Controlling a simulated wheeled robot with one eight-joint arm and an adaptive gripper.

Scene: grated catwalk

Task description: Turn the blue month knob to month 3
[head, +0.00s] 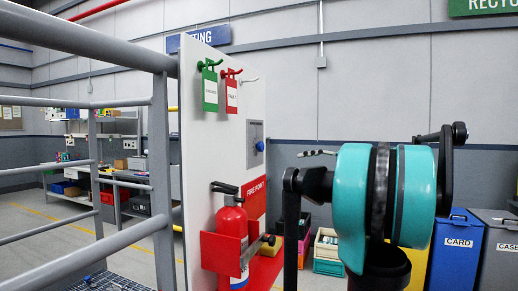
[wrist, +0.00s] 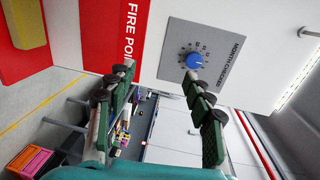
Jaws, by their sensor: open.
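The blue month knob (wrist: 194,61) sits on a grey dial plate (wrist: 213,35) lettered "MONTH CHECKED". Numbers ring the knob, but I cannot tell which one it points to. In the head view the knob (head: 259,146) shows small on its plate (head: 253,158) on the white panel. My gripper (wrist: 158,78) is open and empty in the wrist view, with dark-tipped green fingers wide apart. The right-hand fingertip appears just below the knob in the picture; the knob is not between the fingers. I cannot tell how far they are from it. I cannot make out the gripper in the head view.
A red fire extinguisher (head: 230,222) stands in a bracket below the plate. Green (head: 210,92) and red (head: 231,94) tags hang on hooks above. Grey railings (head: 160,190) stand at left. Bins, including a blue one (head: 456,240), stand at right.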

